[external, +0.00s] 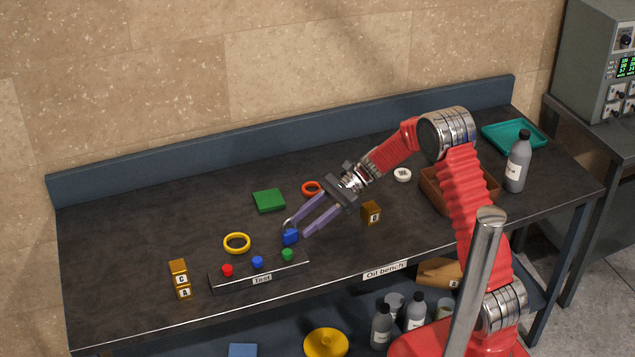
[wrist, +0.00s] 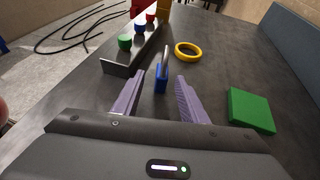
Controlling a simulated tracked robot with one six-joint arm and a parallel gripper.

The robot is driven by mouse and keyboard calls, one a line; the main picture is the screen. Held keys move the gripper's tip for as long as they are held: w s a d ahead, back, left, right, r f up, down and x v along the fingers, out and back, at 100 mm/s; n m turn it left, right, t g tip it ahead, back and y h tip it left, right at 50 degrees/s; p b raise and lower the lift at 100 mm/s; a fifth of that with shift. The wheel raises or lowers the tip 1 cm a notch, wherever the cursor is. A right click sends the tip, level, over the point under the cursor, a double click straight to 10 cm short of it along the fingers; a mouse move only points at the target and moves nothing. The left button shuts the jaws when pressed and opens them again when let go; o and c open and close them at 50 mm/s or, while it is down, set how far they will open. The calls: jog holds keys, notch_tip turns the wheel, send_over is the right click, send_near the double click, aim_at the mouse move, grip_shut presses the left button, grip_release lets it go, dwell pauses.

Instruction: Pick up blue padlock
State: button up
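The blue padlock (external: 290,237) stands on the dark bench just behind the test button panel in the external view. In the wrist view the blue padlock (wrist: 160,80) stands upright with its grey shackle on top. My gripper (external: 296,228) is open, its two purple fingers pointing down toward the padlock. In the wrist view the fingers of my gripper (wrist: 160,86) are spread, with the padlock between and slightly beyond the fingertips. I cannot tell whether either finger touches it. Nothing is held.
The test panel (external: 262,273) with red, blue and green buttons is close in front of the padlock. Bench space behind the padlock is clear.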

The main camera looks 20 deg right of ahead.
aim_at(290, 230)
jog(key=shift+x, duration=2.6)
jog(key=shift+w+a+r, duration=0.1)
jog(key=shift+w+r, duration=0.05)
jog(key=shift+w, duration=0.05)
grip_shut()
